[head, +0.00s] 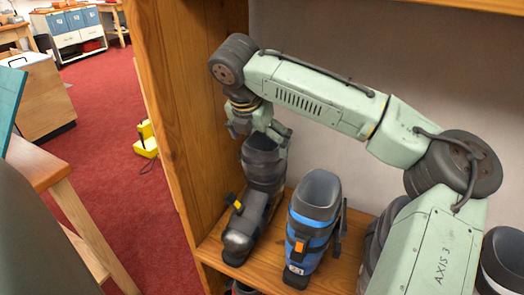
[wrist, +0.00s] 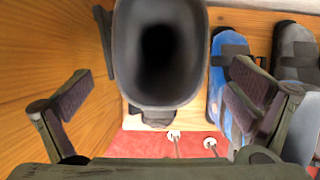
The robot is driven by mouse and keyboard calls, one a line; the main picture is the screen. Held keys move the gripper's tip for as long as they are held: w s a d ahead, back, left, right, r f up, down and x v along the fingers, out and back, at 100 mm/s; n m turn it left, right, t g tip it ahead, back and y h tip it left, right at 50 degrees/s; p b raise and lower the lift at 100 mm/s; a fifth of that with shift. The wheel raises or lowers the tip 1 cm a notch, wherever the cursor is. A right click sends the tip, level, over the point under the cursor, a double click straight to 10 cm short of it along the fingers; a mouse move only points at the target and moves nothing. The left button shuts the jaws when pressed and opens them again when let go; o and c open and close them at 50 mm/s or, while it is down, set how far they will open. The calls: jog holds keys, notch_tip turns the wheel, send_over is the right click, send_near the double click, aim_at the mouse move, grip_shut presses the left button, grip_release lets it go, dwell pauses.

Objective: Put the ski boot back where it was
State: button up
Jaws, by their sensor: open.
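A dark grey ski boot (head: 262,165) with a yellow buckle stands upright at the left end of a wooden shelf, close to the side panel. My gripper (head: 258,136) is right above its cuff in the head view, pointing down. In the wrist view the open top of the grey boot (wrist: 158,60) fills the upper middle. The two fingers of my gripper (wrist: 165,98) are spread apart on either side of it, with gaps showing. The fingers hold nothing. A blue boot (head: 314,225) stands just right of the grey boot; it also shows in the wrist view (wrist: 228,85).
The wooden side panel (head: 170,90) stands close on the left. More dark boots (head: 378,245) stand to the right, partly behind my arm. The shelf board (head: 262,262) has a narrow bare strip between the grey and blue boots. Red carpet lies beyond.

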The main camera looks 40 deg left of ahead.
jog(key=v, duration=0.7)
jog(key=shift+s, duration=0.1)
dwell(0.4)
